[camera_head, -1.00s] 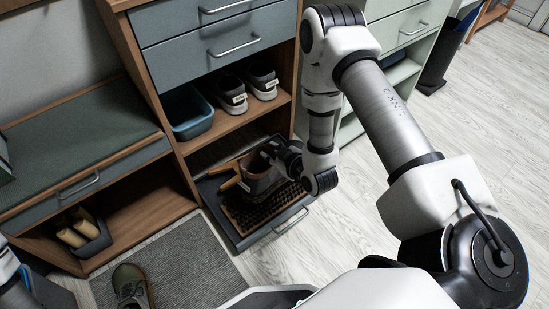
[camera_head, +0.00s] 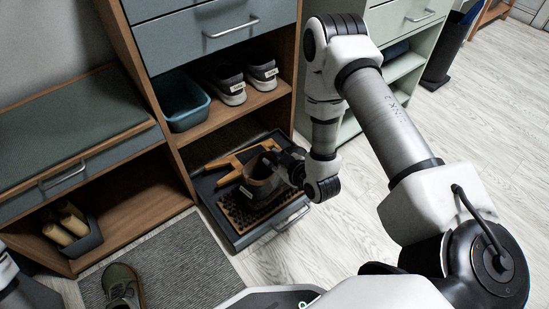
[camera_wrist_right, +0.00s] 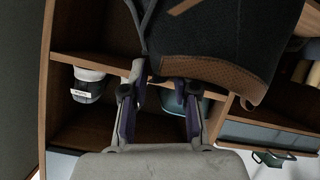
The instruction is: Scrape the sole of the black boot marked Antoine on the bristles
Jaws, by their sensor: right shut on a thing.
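The black boot (camera_head: 258,185) is over the pulled-out dark tray (camera_head: 237,238) in the head view, its opening facing up. Its name label cannot be read. The brown bristles (camera_head: 232,213) lie in the tray, under and in front of the boot; whether the sole touches them cannot be told. My right gripper (camera_head: 284,167) is shut on the boot from the right. In the right wrist view the dark upper with brown trim (camera_wrist_right: 225,65) shows just beyond the fingers (camera_wrist_right: 160,100). My left gripper is out of view; only part of my left arm shows at the left edge.
A wooden-handled brush (camera_head: 236,160) lies in the tray behind the boot. The shelf above holds a teal bin (camera_head: 183,105) and grey shoes (camera_head: 230,88). Free floor lies right of the tray.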

